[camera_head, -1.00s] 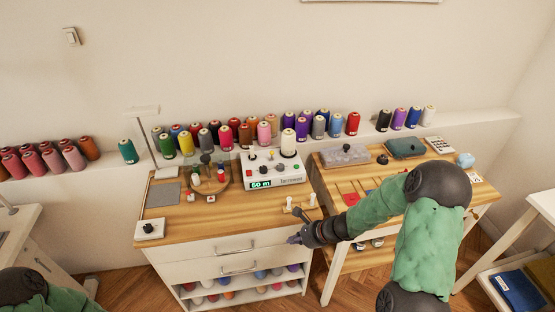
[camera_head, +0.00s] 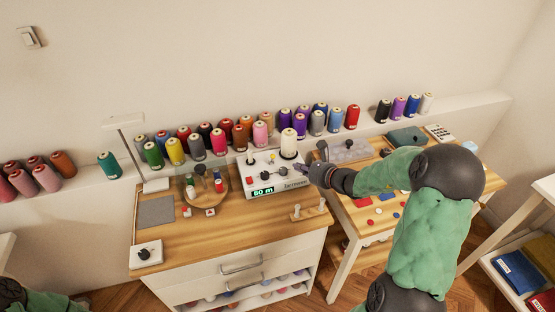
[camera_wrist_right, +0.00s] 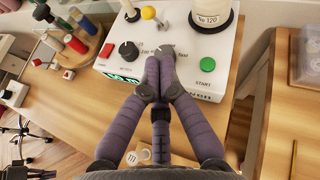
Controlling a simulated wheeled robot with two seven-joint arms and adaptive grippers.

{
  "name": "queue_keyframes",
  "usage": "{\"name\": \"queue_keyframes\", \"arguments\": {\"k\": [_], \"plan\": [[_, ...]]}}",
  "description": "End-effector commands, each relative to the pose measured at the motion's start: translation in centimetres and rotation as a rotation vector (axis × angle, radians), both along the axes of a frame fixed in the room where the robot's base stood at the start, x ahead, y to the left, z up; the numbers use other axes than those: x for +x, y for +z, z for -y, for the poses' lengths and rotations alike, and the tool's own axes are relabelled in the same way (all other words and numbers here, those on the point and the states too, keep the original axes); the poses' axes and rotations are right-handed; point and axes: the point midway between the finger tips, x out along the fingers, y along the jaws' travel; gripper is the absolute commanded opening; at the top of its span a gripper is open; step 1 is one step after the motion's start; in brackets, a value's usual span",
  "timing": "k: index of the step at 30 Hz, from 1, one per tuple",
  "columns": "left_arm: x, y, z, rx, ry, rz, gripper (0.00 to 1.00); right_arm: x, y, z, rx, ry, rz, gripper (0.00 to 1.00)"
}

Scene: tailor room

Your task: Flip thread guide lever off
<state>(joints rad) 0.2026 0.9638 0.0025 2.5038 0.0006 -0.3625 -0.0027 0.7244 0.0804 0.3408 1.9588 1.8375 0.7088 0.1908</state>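The white winding machine (camera_head: 275,188) stands on the wooden cabinet top, its display reading 50 m. In the right wrist view its front panel (camera_wrist_right: 222,62) carries a black knob (camera_wrist_right: 128,50), a green button (camera_wrist_right: 208,64) and a small silver lever or switch (camera_wrist_right: 166,50), partly behind my fingertips. A yellow-tipped part (camera_wrist_right: 148,13) stands on top; I cannot tell which part is the thread guide lever. My right gripper (camera_head: 303,169) is at the machine's right front. Its fingertips (camera_wrist_right: 160,68) are together and empty, in front of the panel; contact is unclear. My left gripper is out of view.
A white thread cone (camera_head: 288,144) stands on the machine. A round wooden spool stand (camera_head: 207,197) is to its left. Small white pegs (camera_head: 309,211) stand at the cabinet's front right. Rows of thread spools line the shelf behind.

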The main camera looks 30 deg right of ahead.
Motion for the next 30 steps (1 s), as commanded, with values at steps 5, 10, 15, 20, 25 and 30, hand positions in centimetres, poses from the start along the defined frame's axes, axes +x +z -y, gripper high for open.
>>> {"name": "queue_keyframes", "arguments": {"k": [5,10,15,20,25,30], "plan": [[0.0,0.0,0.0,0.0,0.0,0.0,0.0,0.1,-0.1,-0.1,-0.001,0.001,0.0,0.0],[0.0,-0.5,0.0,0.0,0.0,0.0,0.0,1.2,-0.7,-0.4,-0.001,0.004,-0.001,0.0],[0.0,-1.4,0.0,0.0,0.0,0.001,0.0,3.7,-1.9,-0.9,0.0,0.005,-0.001,0.0],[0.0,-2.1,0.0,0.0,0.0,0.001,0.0,6.1,-2.9,-1.4,-0.001,0.005,0.0,0.0],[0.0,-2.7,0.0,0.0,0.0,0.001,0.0,8.0,-3.7,-1.8,-0.001,0.004,-0.001,0.0],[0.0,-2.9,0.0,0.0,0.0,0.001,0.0,8.9,-4.0,-1.9,-0.001,0.002,-0.001,0.0]]}}
